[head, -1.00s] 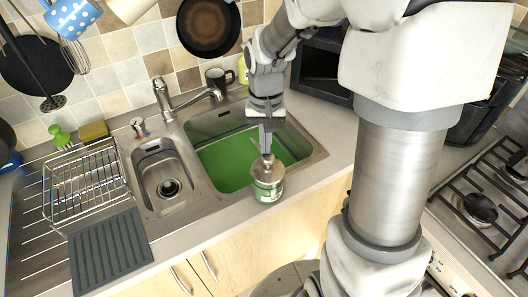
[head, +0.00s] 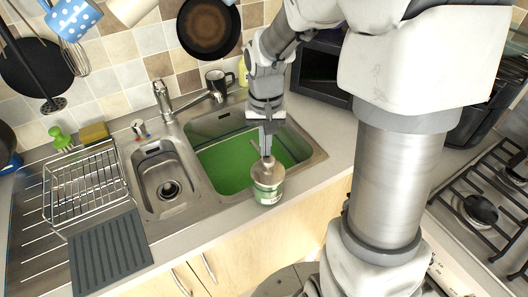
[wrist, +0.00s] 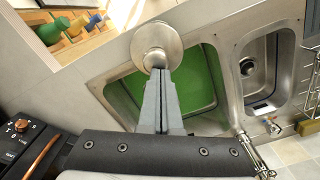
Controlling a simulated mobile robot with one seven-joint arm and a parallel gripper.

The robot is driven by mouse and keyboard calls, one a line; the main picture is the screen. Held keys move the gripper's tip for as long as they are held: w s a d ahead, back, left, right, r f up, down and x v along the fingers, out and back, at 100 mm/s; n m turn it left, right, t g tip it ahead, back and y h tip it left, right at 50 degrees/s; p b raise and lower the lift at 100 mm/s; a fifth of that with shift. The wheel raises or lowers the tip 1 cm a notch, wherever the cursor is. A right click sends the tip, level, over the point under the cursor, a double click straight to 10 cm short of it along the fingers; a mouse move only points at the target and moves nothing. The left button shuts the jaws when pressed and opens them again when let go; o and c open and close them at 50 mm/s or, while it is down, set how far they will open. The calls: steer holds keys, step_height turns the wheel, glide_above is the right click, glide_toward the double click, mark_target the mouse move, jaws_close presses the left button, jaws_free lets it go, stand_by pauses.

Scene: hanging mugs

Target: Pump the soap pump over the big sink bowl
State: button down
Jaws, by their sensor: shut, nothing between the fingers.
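The soap pump, a green jar with a metal top (head: 267,188), stands upright at the front edge of the big sink bowl (head: 222,170), whose bottom looks green. A thin spout seems to point from its top towards the bowl. In the wrist view its round metal top (wrist: 152,36) shows right at the fingertips, with the big bowl (wrist: 205,88) to its right. My gripper (head: 266,152) is shut, pointing down with its fingertips at the pump head; it looks empty. It also shows in the wrist view (wrist: 160,72). I cannot tell whether the fingertips press on the pump head.
A tap (head: 185,104) stands behind the sink, its spout over the bowl's back. The small bowl (head: 163,183), a dish rack (head: 85,188) and a grey mat (head: 108,251) lie left. The counter right of the sink (head: 330,135) is bare.

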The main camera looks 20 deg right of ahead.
steer(key=shift+r+p, duration=2.3)
steer(key=shift+r, duration=1)
steer(key=s+r+n+t+b, duration=0.2)
steer(key=s+r+t, duration=0.3)
steer(key=s+r, duration=0.6)
steer(key=s+n, duration=0.1)
steer(key=s, duration=0.3)
steer(key=shift+r+t, duration=0.2)
steer(key=shift+t, duration=0.1)
